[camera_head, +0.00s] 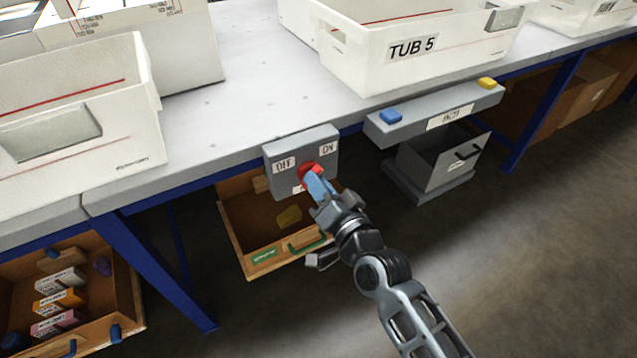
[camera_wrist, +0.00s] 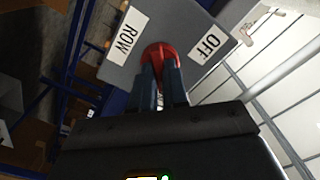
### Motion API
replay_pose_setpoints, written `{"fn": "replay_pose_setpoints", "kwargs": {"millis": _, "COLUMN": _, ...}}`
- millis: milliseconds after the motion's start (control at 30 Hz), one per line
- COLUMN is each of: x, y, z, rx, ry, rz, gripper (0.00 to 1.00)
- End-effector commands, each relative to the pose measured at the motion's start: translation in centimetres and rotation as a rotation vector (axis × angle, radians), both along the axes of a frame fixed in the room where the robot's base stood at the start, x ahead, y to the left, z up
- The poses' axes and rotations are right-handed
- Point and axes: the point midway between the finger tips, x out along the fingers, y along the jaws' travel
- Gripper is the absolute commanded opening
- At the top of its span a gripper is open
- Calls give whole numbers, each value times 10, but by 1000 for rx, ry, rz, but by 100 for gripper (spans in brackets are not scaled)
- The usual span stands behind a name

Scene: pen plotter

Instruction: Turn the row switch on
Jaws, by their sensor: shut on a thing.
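The row switch is a grey box (camera_head: 290,152) on the front edge of the table, with an OFF label on its left and an ON label on its upper right. Its red knob (camera_head: 309,168) sits low on the face, between the labels. My gripper (camera_head: 314,180) is shut on the red knob. In the wrist view the two blue fingers of my gripper (camera_wrist: 159,75) clasp the red knob (camera_wrist: 158,50), and the ROW and OFF labels show. The ON label is not visible there. I cannot tell which label the knob points to.
A grey bar (camera_head: 436,114) with blue and yellow buttons is on the table edge to the right. An open wooden drawer (camera_head: 272,262) is below the switch. Tub 5 (camera_head: 350,62) and other white tubs stand on the table (camera_head: 235,105). A grey bin (camera_head: 440,160) is under it.

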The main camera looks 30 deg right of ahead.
Motion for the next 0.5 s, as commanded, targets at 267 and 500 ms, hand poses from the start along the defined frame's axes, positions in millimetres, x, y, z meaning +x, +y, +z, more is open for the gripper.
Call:
{"fn": "replay_pose_setpoints", "kwargs": {"millis": 267, "x": 0, "y": 0, "z": -1, "rx": 11, "ry": 1, "rz": -1, "gripper": 0}}
{"fn": "replay_pose_setpoints", "kwargs": {"millis": 500, "x": 0, "y": 0, "z": -1, "rx": 11, "ry": 1, "rz": -1, "gripper": 20}}
